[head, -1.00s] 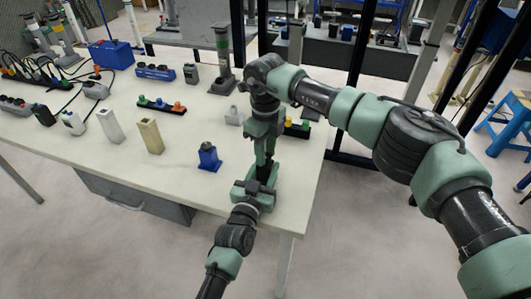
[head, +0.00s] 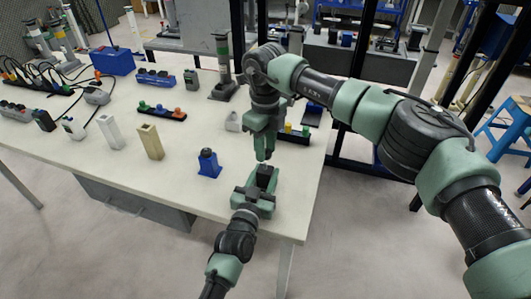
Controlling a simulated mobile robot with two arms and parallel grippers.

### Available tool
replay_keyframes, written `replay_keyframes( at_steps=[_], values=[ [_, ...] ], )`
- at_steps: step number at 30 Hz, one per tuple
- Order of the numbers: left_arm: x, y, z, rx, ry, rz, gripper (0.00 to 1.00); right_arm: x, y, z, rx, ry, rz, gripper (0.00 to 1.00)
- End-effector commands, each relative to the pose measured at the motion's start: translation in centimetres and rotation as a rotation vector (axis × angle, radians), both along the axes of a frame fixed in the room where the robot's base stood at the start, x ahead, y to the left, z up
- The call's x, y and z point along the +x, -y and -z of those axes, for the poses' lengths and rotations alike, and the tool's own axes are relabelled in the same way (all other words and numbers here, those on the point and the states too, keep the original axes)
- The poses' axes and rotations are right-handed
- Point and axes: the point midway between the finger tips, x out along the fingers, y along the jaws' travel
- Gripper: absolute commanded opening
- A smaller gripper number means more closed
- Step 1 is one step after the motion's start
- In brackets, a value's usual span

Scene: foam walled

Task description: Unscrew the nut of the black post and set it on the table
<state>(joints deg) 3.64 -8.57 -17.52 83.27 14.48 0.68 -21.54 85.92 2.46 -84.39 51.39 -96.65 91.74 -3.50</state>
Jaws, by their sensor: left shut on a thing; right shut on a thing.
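The black post (head: 264,176) stands at the table's front right, its lower part hidden by my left gripper. My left gripper (head: 262,188) comes in from below and is shut on the black post. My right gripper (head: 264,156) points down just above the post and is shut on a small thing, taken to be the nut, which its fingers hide. A small gap seems to show between the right fingertips and the post top.
A blue post (head: 208,163) with a dark top stands left of the grippers on the white table (head: 180,185). A cream block (head: 150,141) and a white block (head: 110,132) stand further left. Free table lies between the blue post and my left gripper.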

Motion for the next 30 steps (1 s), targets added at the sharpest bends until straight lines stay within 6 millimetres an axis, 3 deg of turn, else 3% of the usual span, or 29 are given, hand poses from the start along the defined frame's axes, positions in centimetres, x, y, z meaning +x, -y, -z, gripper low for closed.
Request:
replay_keyframes(
  at_steps=[3, 10, 11, 13, 24, 30],
  values=[
    [0.0, 0.0, -0.1, -0.001, 0.002, 0.000, 0.00, 0.0, 0.0, -1.5, -0.001, 0.001, 0.000, 0.00],
    [0.0, 0.0, -0.1, -0.001, 0.002, 0.000, 0.00, 0.0, 0.0, -1.7, 0.001, -0.001, 0.000, 0.00],
    [0.0, 0.0, -0.1, -0.001, 0.002, 0.000, 0.45, 0.0, 0.0, -1.7, 0.001, -0.001, 0.000, 0.00],
    [0.0, 0.0, -0.1, -0.001, 0.002, 0.000, 0.65, 0.0, 0.0, -1.7, 0.001, -0.001, 0.000, 0.00],
    [-0.2, -0.1, 0.0, 0.000, 0.000, 0.000, 0.65, 0.0, 0.0, -1.7, 0.001, -0.001, 0.000, 0.00],
    [-2.9, -1.0, 0.1, 0.000, -0.002, 0.000, 0.65, 0.0, 0.0, -1.7, 0.001, -0.001, 0.000, 0.00]
  ],
)
